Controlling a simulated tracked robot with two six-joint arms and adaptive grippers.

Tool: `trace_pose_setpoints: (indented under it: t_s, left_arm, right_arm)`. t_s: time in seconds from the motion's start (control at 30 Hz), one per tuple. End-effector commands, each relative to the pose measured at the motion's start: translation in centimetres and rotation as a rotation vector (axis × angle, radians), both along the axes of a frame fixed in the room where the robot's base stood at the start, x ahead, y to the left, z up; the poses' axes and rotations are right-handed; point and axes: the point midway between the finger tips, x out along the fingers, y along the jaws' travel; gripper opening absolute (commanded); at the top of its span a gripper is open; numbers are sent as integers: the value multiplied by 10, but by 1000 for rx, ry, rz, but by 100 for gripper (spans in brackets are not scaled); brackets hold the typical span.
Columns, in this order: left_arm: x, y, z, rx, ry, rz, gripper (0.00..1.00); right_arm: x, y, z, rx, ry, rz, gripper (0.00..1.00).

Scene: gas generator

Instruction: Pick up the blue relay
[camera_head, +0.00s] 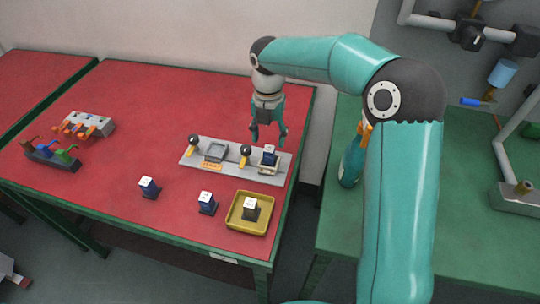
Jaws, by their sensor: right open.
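A blue relay (269,157) with a pale top sits at the right end of a grey panel (232,168) on the red table. Two more dark blue relays with white tops stand on the table in front of the panel: one on the left (148,188) and one further right (207,203). A dark relay with a white top (250,210) stands in a yellow tray (233,222). My right gripper (269,138) points down just behind the panel relay, open and empty, its two fingers apart. My left gripper is not in view.
The panel also carries two black-knobbed levers (245,152) and a grey square socket (215,150). A grey block with orange levers (90,125) and a dark rack with coloured handles (52,155) stand at left.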

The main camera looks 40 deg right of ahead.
Motion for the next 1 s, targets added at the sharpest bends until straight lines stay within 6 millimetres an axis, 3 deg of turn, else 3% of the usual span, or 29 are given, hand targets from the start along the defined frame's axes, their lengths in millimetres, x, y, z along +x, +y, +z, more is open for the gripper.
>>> trace_pose_setpoints:
  t_s: [0.17, 0.4, 0.73, 1.0]
  left_arm:
    - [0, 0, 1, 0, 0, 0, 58]
    - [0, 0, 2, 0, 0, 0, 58]
    - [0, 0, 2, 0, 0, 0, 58]
    - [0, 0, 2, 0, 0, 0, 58]
  right_arm:
    - [-1, 0, -13, 0, 3, 1, 58]
    - [-1, 0, -46, 1, 2, 3, 58]
    - [0, 1, -53, 0, -1, 3, 58]
    - [0, 1, -53, 1, -1, 3, 13]
